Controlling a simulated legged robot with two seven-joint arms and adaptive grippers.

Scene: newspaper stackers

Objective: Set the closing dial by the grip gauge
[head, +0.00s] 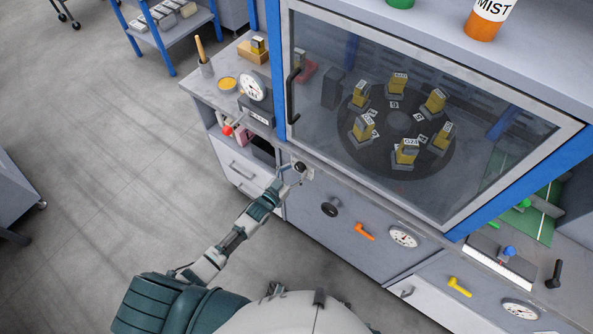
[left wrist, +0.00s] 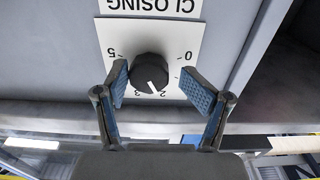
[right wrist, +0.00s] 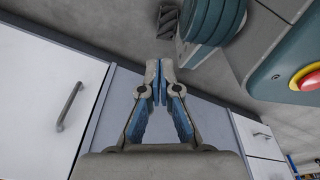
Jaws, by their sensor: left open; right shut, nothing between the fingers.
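The closing dial (left wrist: 151,72) is a black round knob on a white plate under the upside-down word CLOSING. Its white pointer line points between the numbers 2 and 3. My left gripper (left wrist: 165,85) is open, with one finger on each side of the knob; I cannot tell whether they touch it. In the head view, my left gripper (head: 296,176) is at the knob on the cabinet front. A round white-faced gauge (head: 252,86) stands on the bench to the left; its reading is too small to tell. My right gripper (right wrist: 160,88) is shut and empty.
A glass-fronted case (head: 420,110) holds a dark turntable (head: 400,123) with several yellow-topped pieces. A red-balled lever (head: 228,130) sits below the bench gauge. Lower on the front are a black knob (head: 330,209), an orange handle (head: 365,232) and another gauge (head: 404,237).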

